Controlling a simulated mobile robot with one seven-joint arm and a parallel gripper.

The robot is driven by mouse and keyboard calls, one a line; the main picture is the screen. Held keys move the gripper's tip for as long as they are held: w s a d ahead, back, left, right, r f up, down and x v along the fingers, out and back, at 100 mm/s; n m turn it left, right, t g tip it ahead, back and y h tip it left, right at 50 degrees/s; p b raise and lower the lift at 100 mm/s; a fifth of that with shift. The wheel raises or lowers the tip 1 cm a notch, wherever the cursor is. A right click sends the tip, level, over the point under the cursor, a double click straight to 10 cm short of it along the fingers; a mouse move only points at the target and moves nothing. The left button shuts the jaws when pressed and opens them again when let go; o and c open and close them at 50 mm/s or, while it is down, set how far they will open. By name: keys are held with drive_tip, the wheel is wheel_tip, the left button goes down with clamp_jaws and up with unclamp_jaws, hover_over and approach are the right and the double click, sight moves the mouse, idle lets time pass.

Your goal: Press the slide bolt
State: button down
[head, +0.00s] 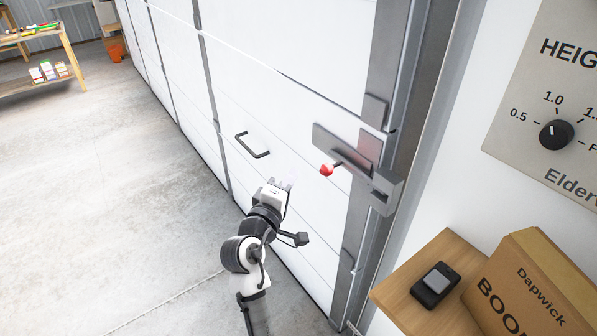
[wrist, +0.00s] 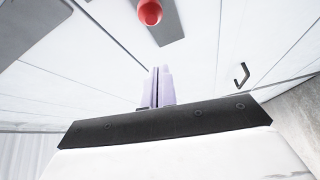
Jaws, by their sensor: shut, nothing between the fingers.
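The slide bolt (head: 347,150) is a grey metal plate on the white garage door's right edge. Its red knob (head: 326,170) sticks out on a short dark rod. The knob also shows at the top of the wrist view (wrist: 150,12), with the bolt's grey plate (wrist: 166,29) behind it. A grey catch block (head: 385,190) sits at the plate's right end. My gripper (head: 281,183) is shut and empty, left of and below the knob in the head view, apart from it. Its fingers (wrist: 159,86) point toward the door in the wrist view.
A dark door handle (head: 252,146) is left of the bolt. A wooden shelf (head: 418,290) with a small black device (head: 436,285) and a cardboard box (head: 530,285) stands at lower right. A dial panel (head: 556,135) hangs on the right wall.

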drive_tip(key=v, duration=0.3)
drive_tip(key=shift+a, duration=0.15)
idle(0.3)
